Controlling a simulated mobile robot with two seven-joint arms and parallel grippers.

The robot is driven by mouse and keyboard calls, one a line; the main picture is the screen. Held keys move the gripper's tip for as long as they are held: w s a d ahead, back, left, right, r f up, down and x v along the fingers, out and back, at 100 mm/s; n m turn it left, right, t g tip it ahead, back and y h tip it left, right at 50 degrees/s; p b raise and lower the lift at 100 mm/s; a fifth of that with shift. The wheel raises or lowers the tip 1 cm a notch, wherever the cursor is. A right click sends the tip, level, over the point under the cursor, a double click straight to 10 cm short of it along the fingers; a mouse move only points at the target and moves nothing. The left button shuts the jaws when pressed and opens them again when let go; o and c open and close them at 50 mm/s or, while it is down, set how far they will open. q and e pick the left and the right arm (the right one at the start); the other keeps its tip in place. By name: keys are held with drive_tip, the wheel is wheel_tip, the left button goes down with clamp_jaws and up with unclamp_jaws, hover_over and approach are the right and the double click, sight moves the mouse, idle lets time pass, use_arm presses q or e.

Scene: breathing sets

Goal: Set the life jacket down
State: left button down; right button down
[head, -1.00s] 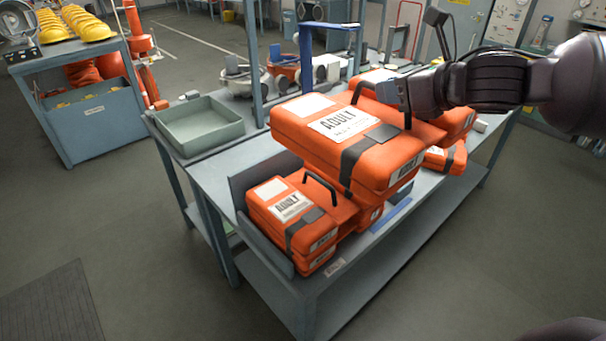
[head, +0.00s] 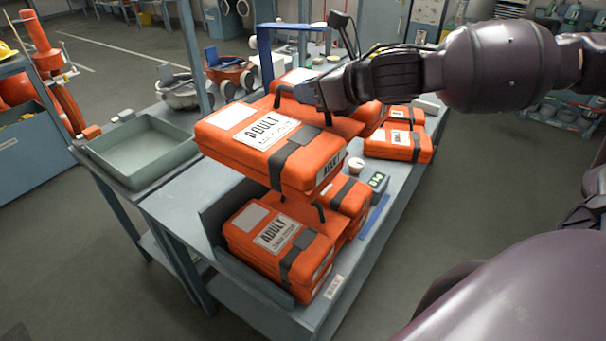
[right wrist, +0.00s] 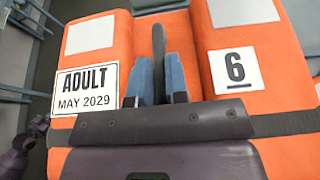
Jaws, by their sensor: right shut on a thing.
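The held life jacket (head: 245,158) is an orange pack with a dark strap and an "ADULT" label. It hangs above the stacked life jackets in the head view and fills the right wrist view (right wrist: 100,35). My right gripper (head: 304,95) is shut on its dark handle, and the blue fingers also show around the handle in the right wrist view (right wrist: 158,80). Below it, another orange "ADULT" life jacket (head: 262,268) lies on a pile at the near end of the bench, inside a grey-sided holder (head: 213,225). My left gripper is not in view.
A shallow grey-green tray (head: 140,160) stands on the bench at left, apart from the held pack. More orange packs (head: 398,146) lie farther right. A small dark device with a green display (head: 376,181) and a white cup (head: 356,166) stand between. A blue post frame (head: 266,55) rises behind.

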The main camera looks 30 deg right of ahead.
wheel_tip(320, 180, down, 17)
idle(0.7)
drive_tip(key=shift+f, duration=0.65)
drive_tip(key=c, duration=1.1)
unclamp_jaws()
